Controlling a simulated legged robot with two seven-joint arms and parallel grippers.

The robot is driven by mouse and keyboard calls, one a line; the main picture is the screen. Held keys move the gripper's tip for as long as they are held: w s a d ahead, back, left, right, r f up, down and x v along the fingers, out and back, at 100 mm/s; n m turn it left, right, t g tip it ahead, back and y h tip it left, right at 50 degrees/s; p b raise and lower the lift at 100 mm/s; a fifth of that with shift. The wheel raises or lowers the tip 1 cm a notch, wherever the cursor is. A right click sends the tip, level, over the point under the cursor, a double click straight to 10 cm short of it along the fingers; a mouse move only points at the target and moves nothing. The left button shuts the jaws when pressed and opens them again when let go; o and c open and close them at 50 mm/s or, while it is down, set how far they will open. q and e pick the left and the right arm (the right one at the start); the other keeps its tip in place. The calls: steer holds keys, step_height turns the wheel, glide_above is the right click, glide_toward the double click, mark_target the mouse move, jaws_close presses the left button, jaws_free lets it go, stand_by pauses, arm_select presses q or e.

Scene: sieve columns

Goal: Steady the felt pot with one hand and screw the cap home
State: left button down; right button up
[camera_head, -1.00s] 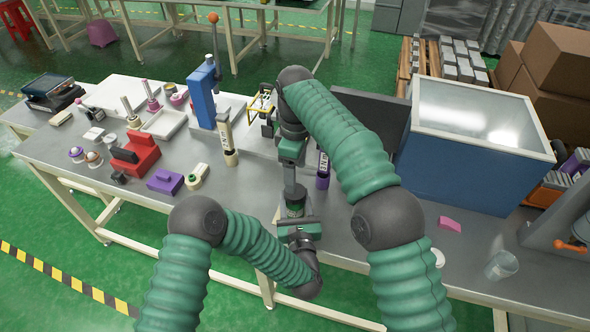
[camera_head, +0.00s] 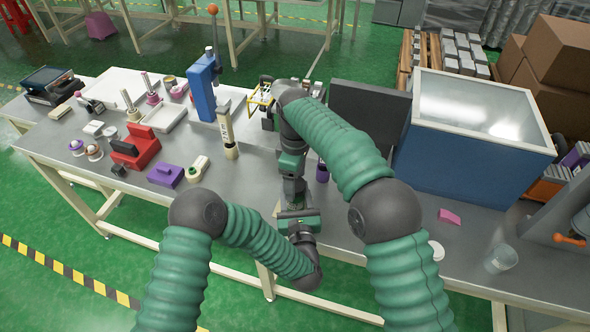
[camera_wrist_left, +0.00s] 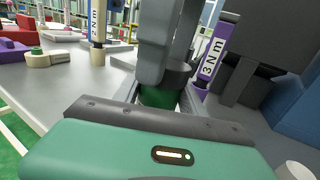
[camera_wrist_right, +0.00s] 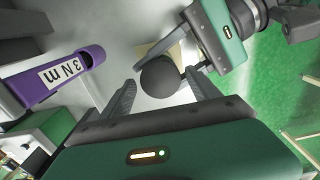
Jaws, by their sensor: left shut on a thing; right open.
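The felt pot (camera_wrist_left: 158,98) is green and stands low on the bench between the fingers of my left gripper (camera_wrist_left: 163,97), which is shut on it. Its dark round cap (camera_wrist_right: 160,78) sits on top, seen from above in the right wrist view. My right gripper (camera_wrist_right: 160,92) is open, pointing down, with one finger on each side of the cap and a gap showing. It also shows in the head view (camera_head: 294,192), where it hides most of the pot and cap. How far the cap is screwed on cannot be told.
A purple tool marked 3 Nm (camera_wrist_right: 60,75) stands close to the pot. A cream tool (camera_head: 227,130) stands farther left. Left of centre are a purple block (camera_head: 165,175) and a red fixture (camera_head: 136,150). A large blue bin (camera_head: 465,165) fills the right.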

steer(key=shift+f, duration=0.3)
steer(key=c, duration=1.5)
steer(key=m, duration=1.1)
steer(key=shift+w, duration=0.1)
steer(key=o, duration=1.6)
